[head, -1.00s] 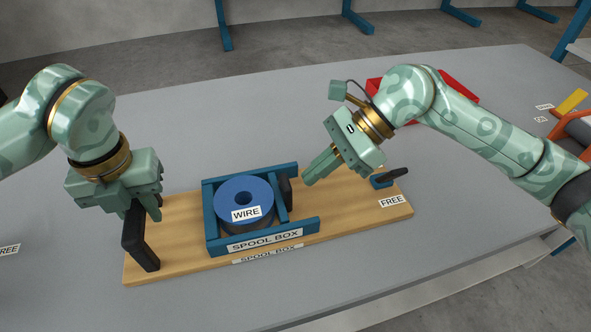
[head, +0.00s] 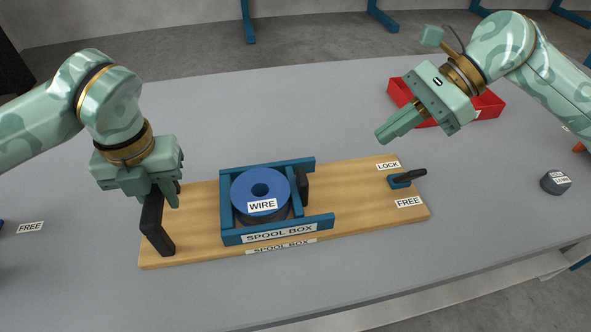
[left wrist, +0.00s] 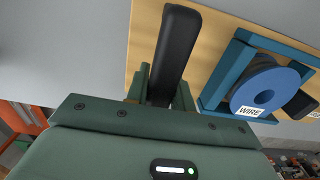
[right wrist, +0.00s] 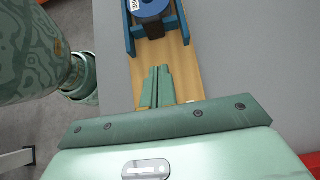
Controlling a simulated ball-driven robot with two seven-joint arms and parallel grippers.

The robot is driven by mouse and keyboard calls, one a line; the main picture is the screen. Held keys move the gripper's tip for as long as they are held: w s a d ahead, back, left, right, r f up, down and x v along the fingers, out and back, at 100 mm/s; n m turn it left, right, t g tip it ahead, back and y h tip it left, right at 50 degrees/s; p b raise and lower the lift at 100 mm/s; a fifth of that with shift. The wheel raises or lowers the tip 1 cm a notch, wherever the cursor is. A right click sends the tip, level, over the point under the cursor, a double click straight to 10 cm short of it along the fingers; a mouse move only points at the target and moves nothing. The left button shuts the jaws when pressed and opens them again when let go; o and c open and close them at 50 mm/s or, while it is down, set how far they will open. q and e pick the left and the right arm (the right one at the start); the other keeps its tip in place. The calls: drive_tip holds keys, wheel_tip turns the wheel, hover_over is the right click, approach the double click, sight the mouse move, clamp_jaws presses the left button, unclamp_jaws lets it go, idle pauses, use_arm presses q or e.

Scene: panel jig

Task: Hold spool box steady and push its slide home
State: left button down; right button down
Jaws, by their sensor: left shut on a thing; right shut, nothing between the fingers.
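The blue spool box (head: 228,215) sits on a wooden board (head: 360,200), with a blue spool marked WIRE (head: 262,186) inside. The slide, a blue crossbar (head: 296,194) with a black block (head: 302,184) on its outer face, stands close against the spool's right side, between the box's side walls. My left gripper (head: 166,192) is shut on the black upright handle (head: 157,232) at the board's left end; the handle also shows in the left wrist view (left wrist: 176,45). My right gripper (head: 384,136) is shut and empty, raised beyond the board's right part, apart from the slide.
A black lever (head: 411,174) on a blue base stands at the board's right end, between LOCK (head: 388,165) and FREE (head: 408,202) labels, pointing right. A red tray (head: 488,104) lies behind my right gripper. A grey labelled cylinder (head: 555,182) stands at right. The table front is clear.

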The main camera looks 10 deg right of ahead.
use_arm(q)
drive_tip(key=shift+a, duration=0.1)
drive_tip(key=c, duration=1.4)
unclamp_jaws()
drive_tip(key=shift+w+r, duration=0.1)
drive_tip(key=shift+r, duration=0.05)
drive_tip(key=shift+c, duration=0.2)
drive_tip(key=o, duration=0.3)
drive_tip(key=shift+f, duration=0.2)
